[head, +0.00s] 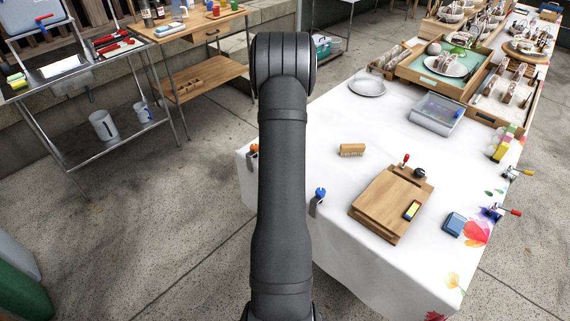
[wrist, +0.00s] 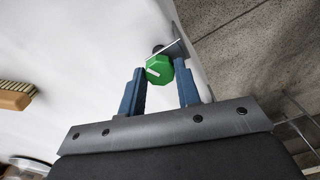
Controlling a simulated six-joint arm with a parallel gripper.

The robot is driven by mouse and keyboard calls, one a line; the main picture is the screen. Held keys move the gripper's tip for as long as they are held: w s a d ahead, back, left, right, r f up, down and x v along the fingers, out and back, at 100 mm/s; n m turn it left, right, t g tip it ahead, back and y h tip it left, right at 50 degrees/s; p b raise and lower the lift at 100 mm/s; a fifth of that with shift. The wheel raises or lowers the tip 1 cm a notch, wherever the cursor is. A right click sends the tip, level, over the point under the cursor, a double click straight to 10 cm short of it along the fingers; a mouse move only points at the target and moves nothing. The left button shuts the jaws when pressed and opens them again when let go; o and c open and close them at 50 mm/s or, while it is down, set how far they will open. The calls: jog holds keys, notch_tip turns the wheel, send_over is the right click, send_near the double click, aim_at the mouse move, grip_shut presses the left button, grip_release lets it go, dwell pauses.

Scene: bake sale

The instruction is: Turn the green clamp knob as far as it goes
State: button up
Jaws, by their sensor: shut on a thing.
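The green clamp knob (wrist: 160,68) shows in the wrist view, between the fingertips of my gripper (wrist: 160,66). It is faceted and has a white mark pointing to the left. My gripper's two blue fingers are shut on it, one on each side. A grey metal clamp bracket (wrist: 177,50) shows just beyond the knob, at the edge of the white tablecloth. In the head view my own arm hides the gripper and the green knob.
A clamp with an orange knob (head: 253,149) and one with a blue knob (head: 320,192) sit along the table's near-left edge. A wooden brush (head: 352,150) and a wooden board (head: 385,210) lie on the white tablecloth (head: 310,155). The brush also shows in the wrist view (wrist: 14,96).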

jog(key=m, duration=1.3)
jog(key=shift+m, duration=0.4)
jog(key=m, duration=0.9)
jog(key=shift+m, duration=0.3)
jog(key=o, duration=1)
jog(key=shift+c, duration=0.2)
jog(key=shift+r, duration=0.1)
notch_tip(320, 180, up, 17)
jog(key=shift+r, duration=0.15)
